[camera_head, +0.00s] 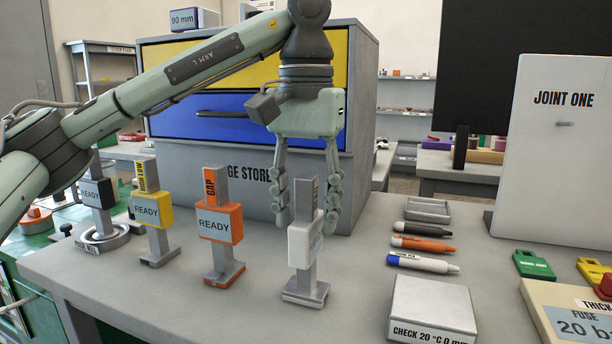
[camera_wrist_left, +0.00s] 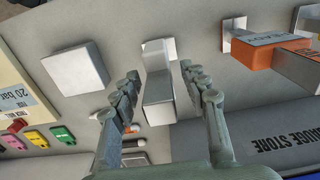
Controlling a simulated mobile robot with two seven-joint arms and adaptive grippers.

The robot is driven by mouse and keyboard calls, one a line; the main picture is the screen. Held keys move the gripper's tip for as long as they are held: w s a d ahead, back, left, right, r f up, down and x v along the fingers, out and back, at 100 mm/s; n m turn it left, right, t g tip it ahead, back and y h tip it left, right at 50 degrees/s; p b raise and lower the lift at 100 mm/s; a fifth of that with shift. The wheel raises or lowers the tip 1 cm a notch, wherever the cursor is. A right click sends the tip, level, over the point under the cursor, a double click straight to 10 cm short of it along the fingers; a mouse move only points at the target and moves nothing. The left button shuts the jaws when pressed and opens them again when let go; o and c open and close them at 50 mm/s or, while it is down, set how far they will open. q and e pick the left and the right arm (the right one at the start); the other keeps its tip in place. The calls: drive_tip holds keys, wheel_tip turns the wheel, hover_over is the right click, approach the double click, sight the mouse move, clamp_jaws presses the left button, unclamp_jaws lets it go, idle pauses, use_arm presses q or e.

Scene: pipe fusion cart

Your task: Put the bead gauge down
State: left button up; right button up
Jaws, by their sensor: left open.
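The bead gauge (camera_head: 305,245) is the white-boxed gauge with a grey post and foot. It stands upright on the grey bench, its foot on the bench top. My left gripper (camera_head: 306,222) points down over it, with one finger on each side of its upper part. The fingers are open and look apart from it. In the left wrist view the gauge (camera_wrist_left: 158,88) sits between the spread fingers (camera_wrist_left: 160,72). The post's label is partly hidden by shadow and angle. My right gripper is not in view.
An orange gauge (camera_head: 221,224), a yellow gauge (camera_head: 157,212) and a black gauge (camera_head: 98,193) stand to the left. Markers (camera_head: 422,262) and a white check block (camera_head: 432,308) lie to the right. The drawer cabinet (camera_head: 240,165) stands close behind.

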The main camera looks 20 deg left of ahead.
use_arm(q)
wheel_tip(320, 180, up, 9)
drive_tip(key=shift+r+p, duration=0.1)
drive_tip(key=shift+p, duration=1.15)
drive_tip(key=shift+d+r+p, duration=0.1)
drive_tip(key=shift+r+p, duration=0.2)
drive_tip(key=shift+r, duration=1)
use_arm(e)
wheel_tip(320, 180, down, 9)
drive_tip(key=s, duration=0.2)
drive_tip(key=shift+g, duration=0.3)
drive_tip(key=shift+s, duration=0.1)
